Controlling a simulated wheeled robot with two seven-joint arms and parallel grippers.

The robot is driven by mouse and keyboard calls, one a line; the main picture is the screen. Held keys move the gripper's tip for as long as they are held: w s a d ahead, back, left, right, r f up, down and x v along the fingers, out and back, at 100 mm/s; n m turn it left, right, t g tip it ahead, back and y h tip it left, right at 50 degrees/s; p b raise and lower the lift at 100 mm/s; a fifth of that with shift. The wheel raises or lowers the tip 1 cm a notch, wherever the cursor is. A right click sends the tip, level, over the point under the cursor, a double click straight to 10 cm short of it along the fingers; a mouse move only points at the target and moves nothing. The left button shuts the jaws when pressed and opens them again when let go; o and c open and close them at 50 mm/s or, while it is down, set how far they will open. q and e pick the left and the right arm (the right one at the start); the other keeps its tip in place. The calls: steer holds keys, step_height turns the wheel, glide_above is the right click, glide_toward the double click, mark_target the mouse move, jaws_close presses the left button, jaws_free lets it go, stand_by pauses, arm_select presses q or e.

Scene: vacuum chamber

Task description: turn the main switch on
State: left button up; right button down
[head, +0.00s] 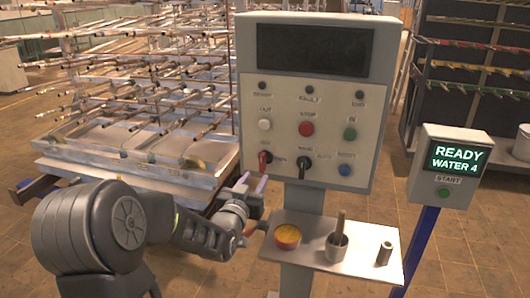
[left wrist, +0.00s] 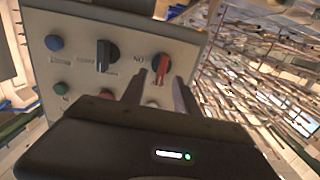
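The control panel (head: 308,100) is a grey box with a dark screen, lamps, buttons and two rotary switches. The red-handled switch (head: 265,161) at its lower left has a handle pointing roughly upright. My left gripper (head: 253,182) is open, its two fingers apart, just below and in front of that switch in the head view. In the left wrist view, which is turned over, the red handle (left wrist: 162,68) appears between the fingers, near their tips (left wrist: 159,86). I cannot tell whether they touch it. My right gripper is out of view.
A black rotary switch (head: 304,166) sits right of the red one, then a blue button (head: 345,170). A "READY WATER 4" box (head: 452,165) stands right.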

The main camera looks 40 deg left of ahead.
mark_target(261, 163)
arm_select(q)
steer(key=shift+a+r+p+x, duration=0.1)
steer(key=shift+r+p+x, duration=0.2)
steer(key=shift+x, duration=1)
steer(key=shift+a+r+p+x, duration=0.1)
steer(key=shift+p+x, duration=0.35)
steer(key=shift+x, duration=0.8)
steer(key=shift+a+r+p+x, duration=0.1)
steer(key=shift+r+p+x, duration=0.2)
steer(key=shift+x, duration=1)
steer(key=shift+s+f, duration=0.1)
steer(key=shift+d, duration=0.1)
steer(key=shift+c, duration=0.3)
jaws_close()
